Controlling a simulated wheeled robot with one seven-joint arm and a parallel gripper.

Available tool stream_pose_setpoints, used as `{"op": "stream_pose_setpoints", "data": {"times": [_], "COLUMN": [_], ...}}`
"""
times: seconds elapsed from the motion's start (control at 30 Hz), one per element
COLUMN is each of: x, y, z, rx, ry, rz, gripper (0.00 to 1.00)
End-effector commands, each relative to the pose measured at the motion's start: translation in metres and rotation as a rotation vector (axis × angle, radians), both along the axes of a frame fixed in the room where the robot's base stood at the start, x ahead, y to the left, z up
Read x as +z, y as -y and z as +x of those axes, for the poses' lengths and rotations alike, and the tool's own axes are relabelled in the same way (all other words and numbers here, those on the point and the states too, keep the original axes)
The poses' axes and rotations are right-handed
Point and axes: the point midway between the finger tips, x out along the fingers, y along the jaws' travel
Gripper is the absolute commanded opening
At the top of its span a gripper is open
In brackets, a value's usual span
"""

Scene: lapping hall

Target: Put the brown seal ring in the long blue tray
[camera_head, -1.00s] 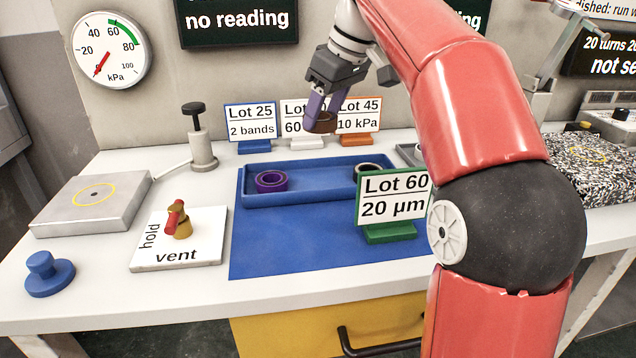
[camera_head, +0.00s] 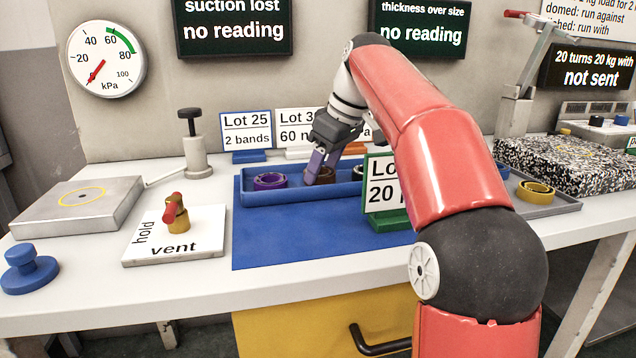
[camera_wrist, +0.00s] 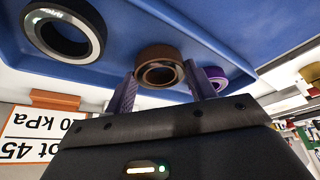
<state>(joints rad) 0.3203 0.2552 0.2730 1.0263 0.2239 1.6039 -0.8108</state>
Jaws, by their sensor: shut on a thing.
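The brown seal ring (camera_head: 326,175) is between the fingers of my gripper (camera_head: 318,172), which is shut on it. The ring is low inside the long blue tray (camera_head: 290,199), near its middle; I cannot tell whether it touches the floor. In the wrist view the brown ring (camera_wrist: 160,53) shows at the fingertips (camera_wrist: 160,82), with the blue tray floor (camera_wrist: 130,25) behind it. A purple ring (camera_head: 269,181) lies in the tray to the left. A black ring with a pale inner band (camera_wrist: 65,36) lies in the tray on the other side, partly hidden in the head view.
A green-footed lot card (camera_head: 384,190) stands in front of the tray's right part. Several lot cards (camera_head: 247,133) stand behind the tray. A valve plate (camera_head: 175,240) is at left. A grey tray with a yellow ring (camera_head: 536,190) is at right.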

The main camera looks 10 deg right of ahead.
Motion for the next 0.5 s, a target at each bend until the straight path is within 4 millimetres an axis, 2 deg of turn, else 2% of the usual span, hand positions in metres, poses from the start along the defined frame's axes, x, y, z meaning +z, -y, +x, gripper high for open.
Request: {"op": "stream_pose_setpoints", "data": {"times": [0.03, 0.33, 0.37, 0.5], "x": [-0.0081, -0.0062, -0.0059, -0.0056], "y": [0.0018, 0.0021, 0.0022, 0.0020], "z": [0.0001, 0.0000, 0.0001, 0.0001], "rx": [0.000, 0.001, 0.001, 0.001], "ry": [0.001, 0.000, 0.000, 0.000], "rz": [0.000, 0.000, 0.000, 0.000], "gripper": [0.31, 0.31, 0.59, 0.77]}}
